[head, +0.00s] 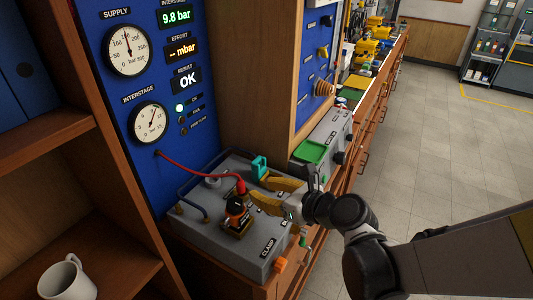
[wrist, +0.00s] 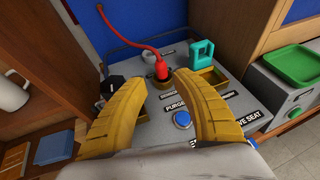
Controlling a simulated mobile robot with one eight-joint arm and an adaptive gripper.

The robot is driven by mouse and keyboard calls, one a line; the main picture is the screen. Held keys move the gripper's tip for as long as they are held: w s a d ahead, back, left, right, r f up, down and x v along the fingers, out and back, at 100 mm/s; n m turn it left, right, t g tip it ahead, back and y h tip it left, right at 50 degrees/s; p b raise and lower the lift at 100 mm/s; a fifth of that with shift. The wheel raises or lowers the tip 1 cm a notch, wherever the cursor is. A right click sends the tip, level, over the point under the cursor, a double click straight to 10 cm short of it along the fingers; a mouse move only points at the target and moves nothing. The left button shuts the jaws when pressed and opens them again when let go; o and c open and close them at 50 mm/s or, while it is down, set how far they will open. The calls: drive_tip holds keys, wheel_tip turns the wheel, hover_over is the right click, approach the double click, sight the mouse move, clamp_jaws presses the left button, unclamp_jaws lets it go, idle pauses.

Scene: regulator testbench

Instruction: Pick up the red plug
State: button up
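The red plug (head: 241,187) stands upright in the top of the grey test bench unit (head: 239,253), with a red cable running from it to the blue panel. In the wrist view the red plug (wrist: 162,71) shows between and just beyond my two yellow fingertips. My gripper (head: 258,189) is open and comes in from the right, close beside the plug; it also shows in the wrist view (wrist: 160,77). A gap shows between the fingers, and they hold nothing. I cannot tell exactly how far the tips are from the plug.
A black-and-orange knob (head: 237,209) stands just in front of the plug. A teal clamp-like block (head: 259,167) is behind it. A blue button (wrist: 182,119) lies between my fingers' bases. A green tray (head: 310,151) is to the right; a white mug (head: 66,279) sits on the left shelf.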

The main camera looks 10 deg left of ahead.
sight(242, 183)
drive_tip(key=shift+w+a+f, duration=0.15)
drive_tip(key=shift+w+a, duration=0.05)
drive_tip(key=shift+a, duration=0.05)
drive_tip(key=b+x, duration=0.3)
drive_tip(key=x, duration=0.7)
drive_tip(key=shift+w+a+f+b, duration=0.1)
drive_tip(key=shift+b, duration=0.3)
drive_tip(key=shift+c, duration=0.6)
clamp_jaws()
